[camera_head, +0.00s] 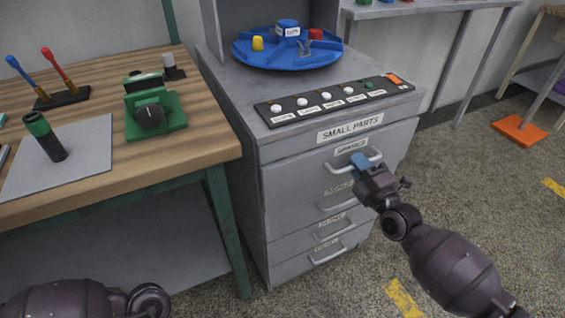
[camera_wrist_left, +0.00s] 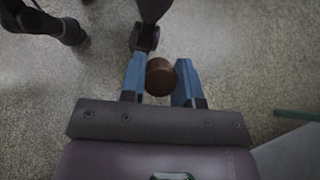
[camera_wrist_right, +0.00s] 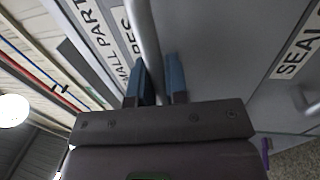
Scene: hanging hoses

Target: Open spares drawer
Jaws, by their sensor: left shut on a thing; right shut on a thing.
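The spares drawer (camera_head: 295,180) is the top drawer of the grey cabinet, under the "SMALL PARTS" sign. Its front looks about level with the cabinet, with no clear gap. My right gripper (camera_head: 362,163) has its blue fingers on the drawer's bar handle (camera_head: 338,168). In the right wrist view, the handle bar (camera_wrist_right: 143,35) runs down between the fingers (camera_wrist_right: 160,80), which are shut on it. My left gripper (camera_wrist_left: 161,80) is shut on a round brown object (camera_wrist_left: 160,76), above the floor. The head view shows only part of my left arm, not that gripper.
More drawers with handles (camera_head: 328,253) sit below. On the cabinet top are a blue round tray (camera_head: 270,60) with small items and a black button panel (camera_head: 310,104). A wooden workbench (camera_head: 200,120) stands close at left. Open floor lies to the right.

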